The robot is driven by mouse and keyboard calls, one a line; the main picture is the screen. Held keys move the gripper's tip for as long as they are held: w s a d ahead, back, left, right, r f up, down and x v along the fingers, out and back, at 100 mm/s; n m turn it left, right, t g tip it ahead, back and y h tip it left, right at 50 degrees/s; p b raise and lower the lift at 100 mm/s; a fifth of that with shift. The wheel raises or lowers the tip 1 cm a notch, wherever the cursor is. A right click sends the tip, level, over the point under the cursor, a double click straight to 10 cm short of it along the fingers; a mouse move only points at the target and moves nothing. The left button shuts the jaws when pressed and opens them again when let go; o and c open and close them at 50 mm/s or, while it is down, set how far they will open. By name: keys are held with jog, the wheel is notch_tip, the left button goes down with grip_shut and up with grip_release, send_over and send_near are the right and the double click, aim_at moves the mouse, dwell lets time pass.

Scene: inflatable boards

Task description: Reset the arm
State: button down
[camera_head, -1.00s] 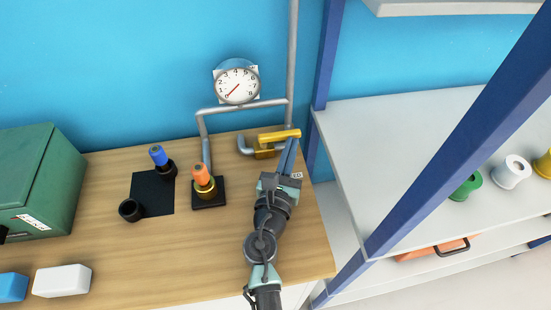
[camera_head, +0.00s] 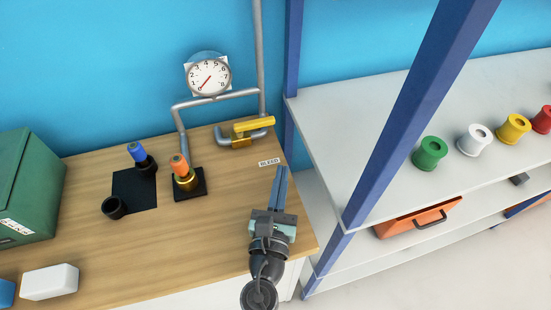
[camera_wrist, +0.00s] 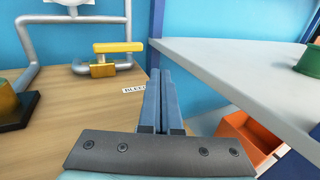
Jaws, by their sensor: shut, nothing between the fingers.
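My gripper (camera_head: 279,187) is over the right end of the wooden table (camera_head: 215,235) in the head view, its blue fingers together and empty. It also shows in the wrist view (camera_wrist: 164,95), pointing forward toward the gap beside the shelf. It is apart from the yellow-handled bleed valve (camera_head: 254,124), which sits on the grey pipe behind it. The valve also shows in the wrist view (camera_wrist: 118,47), left of the fingers. A "BLEED" label (camera_head: 269,162) lies on the table between valve and gripper.
A gauge (camera_head: 209,77) is mounted above the pipe. An orange-topped fitting (camera_head: 181,168), a blue-topped piece (camera_head: 137,152) and a green box (camera_head: 22,185) stand to the left. The grey shelf (camera_head: 350,130) with its blue post (camera_head: 415,115) is close on the right, holding several coloured spools.

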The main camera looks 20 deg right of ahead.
jog(key=shift+s+a, duration=0.1)
jog(key=shift+s, duration=1.1)
